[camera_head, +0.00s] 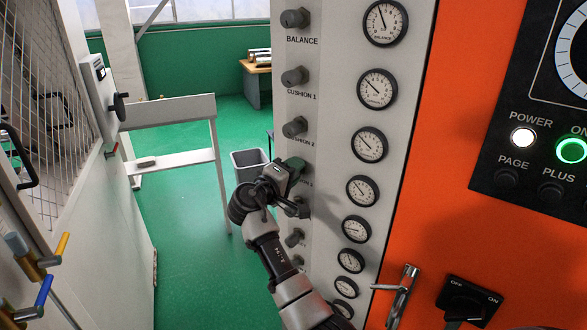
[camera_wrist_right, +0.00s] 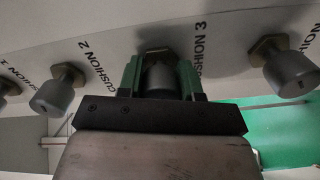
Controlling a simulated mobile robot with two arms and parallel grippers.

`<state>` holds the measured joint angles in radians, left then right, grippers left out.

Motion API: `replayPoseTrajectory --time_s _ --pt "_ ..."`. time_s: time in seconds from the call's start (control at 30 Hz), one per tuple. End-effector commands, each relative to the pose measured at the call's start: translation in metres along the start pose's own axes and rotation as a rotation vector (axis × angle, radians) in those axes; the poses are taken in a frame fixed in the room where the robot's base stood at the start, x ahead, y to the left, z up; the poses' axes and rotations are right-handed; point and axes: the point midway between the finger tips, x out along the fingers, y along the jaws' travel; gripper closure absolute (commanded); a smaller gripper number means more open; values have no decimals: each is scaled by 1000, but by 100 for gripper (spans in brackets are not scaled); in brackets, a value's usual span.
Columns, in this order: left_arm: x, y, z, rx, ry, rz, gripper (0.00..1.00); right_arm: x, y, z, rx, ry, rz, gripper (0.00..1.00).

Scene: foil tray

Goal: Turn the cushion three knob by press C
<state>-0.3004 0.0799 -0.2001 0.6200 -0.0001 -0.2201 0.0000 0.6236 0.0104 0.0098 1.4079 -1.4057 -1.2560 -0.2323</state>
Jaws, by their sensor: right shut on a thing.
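The cushion three knob is a grey knob (camera_wrist_right: 160,76) on the light grey panel (camera_head: 328,60). The CUSHION 3 label stands right beside it in the right wrist view and just below it in the head view. My right gripper (camera_head: 291,167) has its green fingers on either side of this knob and is shut on it, as the right wrist view (camera_wrist_right: 160,68) shows. In the head view the gripper hides most of the knob. I cannot tell how far the knob is turned. My left gripper is not in view.
The cushion two knob (camera_head: 294,127) sits just above, and another knob (camera_head: 300,207) just below my gripper. A column of gauges (camera_head: 369,145) runs to the right. A white railing (camera_head: 175,112) and a grey bin (camera_head: 249,158) stand left on the green floor.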

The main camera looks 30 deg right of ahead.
Motion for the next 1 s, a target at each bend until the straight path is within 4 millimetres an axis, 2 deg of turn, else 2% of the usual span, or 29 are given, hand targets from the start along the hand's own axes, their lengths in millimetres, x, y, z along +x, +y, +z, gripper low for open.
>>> replayPoseTrajectory --time_s 0.57,0.6,0.73,1.0 --pt "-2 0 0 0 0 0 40 0 -1 0 -29 0 -1 89" --pt "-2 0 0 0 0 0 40 0 -1 0 -29 0 -1 59" --pt "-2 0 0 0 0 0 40 0 -1 0 -29 0 -1 40" --pt "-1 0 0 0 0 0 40 -1 -1 0 -28 0 -1 40"
